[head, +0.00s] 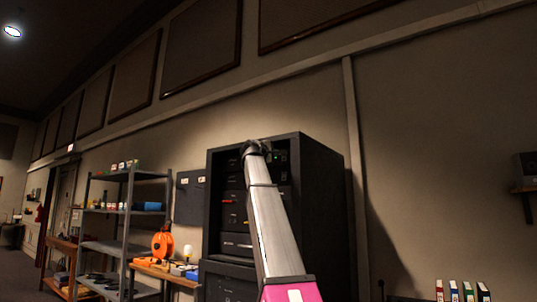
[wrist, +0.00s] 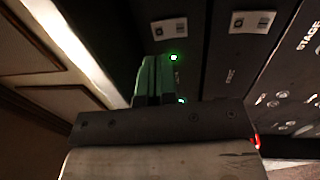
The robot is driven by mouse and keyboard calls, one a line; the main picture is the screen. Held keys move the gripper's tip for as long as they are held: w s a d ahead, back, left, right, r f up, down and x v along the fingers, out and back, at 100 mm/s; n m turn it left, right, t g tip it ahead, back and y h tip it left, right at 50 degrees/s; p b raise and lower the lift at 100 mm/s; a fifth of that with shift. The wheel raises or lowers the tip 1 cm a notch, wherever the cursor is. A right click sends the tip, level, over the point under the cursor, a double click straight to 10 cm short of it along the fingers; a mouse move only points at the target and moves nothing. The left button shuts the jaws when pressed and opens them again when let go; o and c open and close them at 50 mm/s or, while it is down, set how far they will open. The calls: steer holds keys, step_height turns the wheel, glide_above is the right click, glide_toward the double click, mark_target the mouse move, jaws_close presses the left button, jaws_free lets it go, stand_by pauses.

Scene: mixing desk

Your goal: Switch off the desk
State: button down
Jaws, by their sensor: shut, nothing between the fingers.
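My gripper (wrist: 157,62) is shut and empty, its fingertips against or very close to a dark panel in the wrist view; I cannot tell if they touch. A lit green light (wrist: 173,57) sits just right of the fingertips, and a second green glow shows lower beside the fingers. In the head view my gripper (head: 252,148) is at the upper front of a tall black equipment rack (head: 322,190). No mixing desk is recognisable, and any switch at the fingertips is hidden or too dark to make out.
The panel carries white labels (wrist: 250,22) and rows of knobs, with the word STAGE at right. A red light (wrist: 257,141) glows by the gripper's right side. Left of the rack stand a grey shelf (head: 130,215) and an orange cable reel (head: 162,244). Binders (head: 468,292) stand lower right.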

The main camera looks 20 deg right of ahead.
steer(key=shift+x, duration=2.75)
steer(key=shift+w, duration=0.1)
